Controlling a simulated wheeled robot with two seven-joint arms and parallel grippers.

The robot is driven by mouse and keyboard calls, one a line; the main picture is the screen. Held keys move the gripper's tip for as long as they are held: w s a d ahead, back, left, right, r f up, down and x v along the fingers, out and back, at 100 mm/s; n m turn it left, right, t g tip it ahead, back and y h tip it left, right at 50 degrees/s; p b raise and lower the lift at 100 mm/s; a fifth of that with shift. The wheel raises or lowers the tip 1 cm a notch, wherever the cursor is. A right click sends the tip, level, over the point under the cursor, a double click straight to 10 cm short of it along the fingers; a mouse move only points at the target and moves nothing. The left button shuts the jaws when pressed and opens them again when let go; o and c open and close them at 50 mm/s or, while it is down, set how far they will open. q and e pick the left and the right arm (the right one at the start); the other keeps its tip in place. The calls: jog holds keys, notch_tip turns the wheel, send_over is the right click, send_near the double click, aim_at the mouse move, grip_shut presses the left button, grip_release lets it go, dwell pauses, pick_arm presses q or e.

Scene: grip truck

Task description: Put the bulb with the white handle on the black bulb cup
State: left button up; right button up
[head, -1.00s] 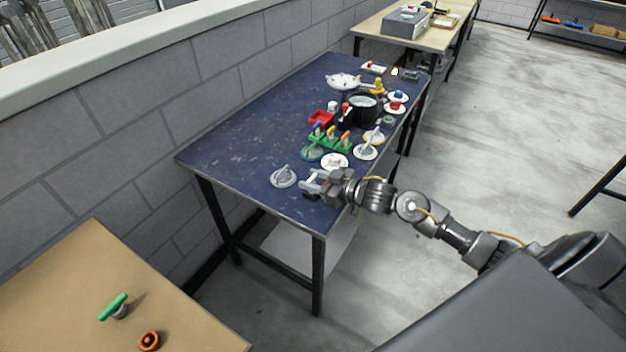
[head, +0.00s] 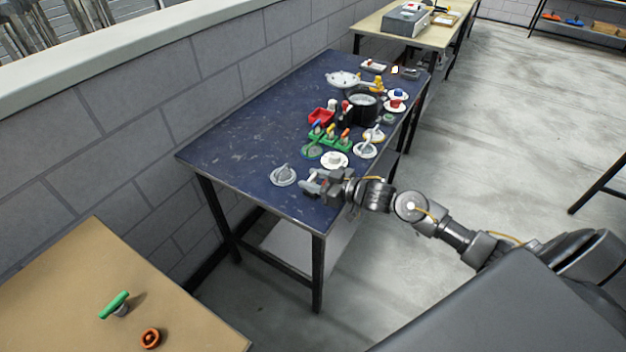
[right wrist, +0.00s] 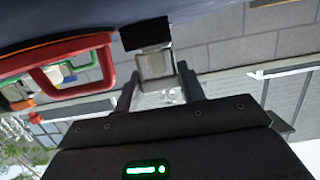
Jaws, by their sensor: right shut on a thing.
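In the head view my right gripper (head: 311,187) is low over the near right part of the blue table (head: 240,130). In the right wrist view its two fingers (right wrist: 158,88) are shut on a pale white handle (right wrist: 157,65). A black piece (right wrist: 145,33), looking like the black bulb cup, is directly beyond the handle, against the table surface. The bulb itself is hidden, and I cannot tell whether it sits in the cup. My left gripper is not in view.
A grey round piece (head: 283,175) on a disc is left of my gripper. A white disc (head: 334,160), a green rack (head: 331,138) and a black pot (head: 362,103) stand farther back. A red handle (right wrist: 75,65) is close in the right wrist view. The table's left part is clear.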

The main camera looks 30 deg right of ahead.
aim_at(313, 177)
jog(key=shift+f, duration=0.2)
jog(key=o, duration=1.5)
notch_tip(313, 177, up, 8)
jog(key=p, duration=0.8)
jog(key=shift+f, duration=0.2)
jog(key=shift+f, duration=0.1)
